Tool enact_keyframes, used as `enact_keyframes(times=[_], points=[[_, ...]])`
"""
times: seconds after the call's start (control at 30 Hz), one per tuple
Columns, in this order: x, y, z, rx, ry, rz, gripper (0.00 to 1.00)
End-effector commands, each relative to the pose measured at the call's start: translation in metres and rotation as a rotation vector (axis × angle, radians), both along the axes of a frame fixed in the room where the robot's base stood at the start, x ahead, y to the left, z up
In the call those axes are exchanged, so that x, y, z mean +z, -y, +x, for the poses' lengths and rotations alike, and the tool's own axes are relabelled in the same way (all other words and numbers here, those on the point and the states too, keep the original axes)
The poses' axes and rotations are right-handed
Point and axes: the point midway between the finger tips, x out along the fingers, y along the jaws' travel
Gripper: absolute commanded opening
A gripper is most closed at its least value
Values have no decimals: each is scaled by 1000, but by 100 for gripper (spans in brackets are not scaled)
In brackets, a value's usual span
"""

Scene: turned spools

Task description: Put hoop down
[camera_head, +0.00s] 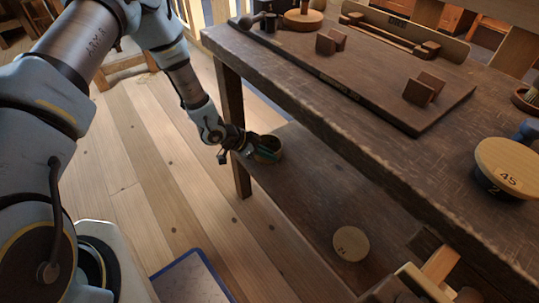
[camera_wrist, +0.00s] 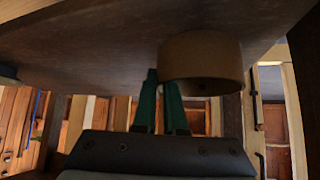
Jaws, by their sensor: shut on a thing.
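The hoop (camera_head: 276,157) is a short tan wooden ring at the left end of the bench's lower shelf (camera_head: 305,190). My gripper (camera_head: 262,148) reaches in from the left and is shut on the hoop's near wall. In the wrist view the hoop (camera_wrist: 203,58) shows beside the green fingers (camera_wrist: 160,88), which pinch its left edge. The hoop's far side is partly hidden. I cannot tell whether the hoop touches the shelf or is held just above it.
A round wooden disc (camera_head: 351,244) lies farther along the lower shelf, with clear shelf between. The thick bench top (camera_head: 345,120) overhangs the shelf, and a bench leg (camera_head: 233,120) stands close to my wrist. A numbered lid (camera_head: 507,165) sits on the bench top.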

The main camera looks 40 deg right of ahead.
Motion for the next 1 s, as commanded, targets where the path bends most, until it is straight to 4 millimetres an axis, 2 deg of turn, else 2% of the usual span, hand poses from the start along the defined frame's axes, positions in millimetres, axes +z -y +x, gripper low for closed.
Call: enact_keyframes(times=[0.13, 0.17, 0.4, 0.77, 1.0], points=[[-3, 0, 0, 1, -1, 0, 0], [-2, 0, 0, 1, -1, 0, 11], [-2, 0, 0, 0, -1, 1, 38], [4, -3, 1, 1, 0, 1, 39], [34, -30, 13, 3, 1, 2, 39]])
